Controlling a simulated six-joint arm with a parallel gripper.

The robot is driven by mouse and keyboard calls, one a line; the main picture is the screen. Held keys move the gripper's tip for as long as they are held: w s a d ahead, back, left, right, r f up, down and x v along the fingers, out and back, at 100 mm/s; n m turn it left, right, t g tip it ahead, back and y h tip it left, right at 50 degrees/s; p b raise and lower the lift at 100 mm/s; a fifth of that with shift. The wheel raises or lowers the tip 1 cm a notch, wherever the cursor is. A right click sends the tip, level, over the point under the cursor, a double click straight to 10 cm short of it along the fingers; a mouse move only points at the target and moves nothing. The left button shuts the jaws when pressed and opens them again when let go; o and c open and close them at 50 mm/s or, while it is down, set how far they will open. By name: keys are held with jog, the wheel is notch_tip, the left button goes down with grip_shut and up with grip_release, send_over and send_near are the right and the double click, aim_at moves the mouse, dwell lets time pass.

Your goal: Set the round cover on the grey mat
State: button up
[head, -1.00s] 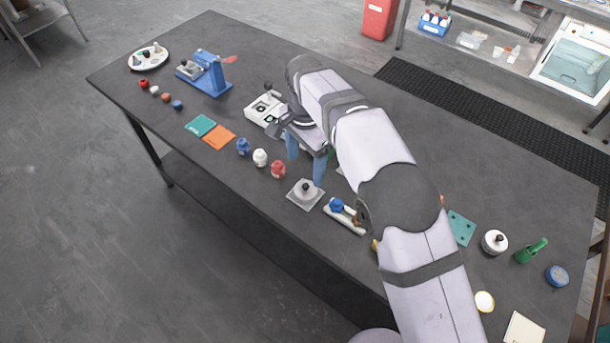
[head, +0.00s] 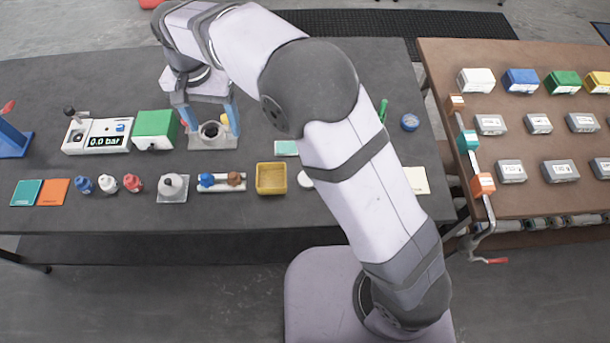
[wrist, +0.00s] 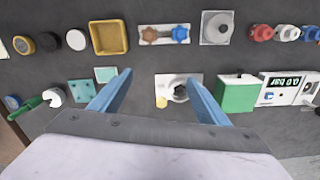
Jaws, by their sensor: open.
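A round grey cover with a small knob (head: 173,182) sits on the square grey mat (head: 164,198), near the table's front edge. In the wrist view the cover (wrist: 217,27) lies on the mat at the top, apart from my fingers. My gripper (head: 212,129) is open and empty, pointing down at the grinder (head: 196,143), behind and right of the mat. The grinder shows a dark round opening between my fingers in the head view. In the wrist view it shows beyond the fingertips, nearer the right finger. I cannot tell whether the fingers touch it.
A green box (head: 155,124) and a pressure gauge unit (head: 98,136) stand left of the grinder. A white rack with blue and brown knobs (head: 222,183) lies right of the mat. A yellow tray (head: 271,178) and small coloured bottles (head: 108,184) line the front.

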jog(key=d, duration=1.1)
jog(key=s+d+f+n, duration=0.1)
jog(key=s+d+f, duration=0.1)
jog(key=s+d, duration=0.5)
jog(key=s+d+f+n, duration=0.1)
jog(key=s+d+f, duration=0.2)
jog(key=s+d, duration=0.5)
jog(key=d, duration=0.7)
jog(key=shift+s, duration=0.25)
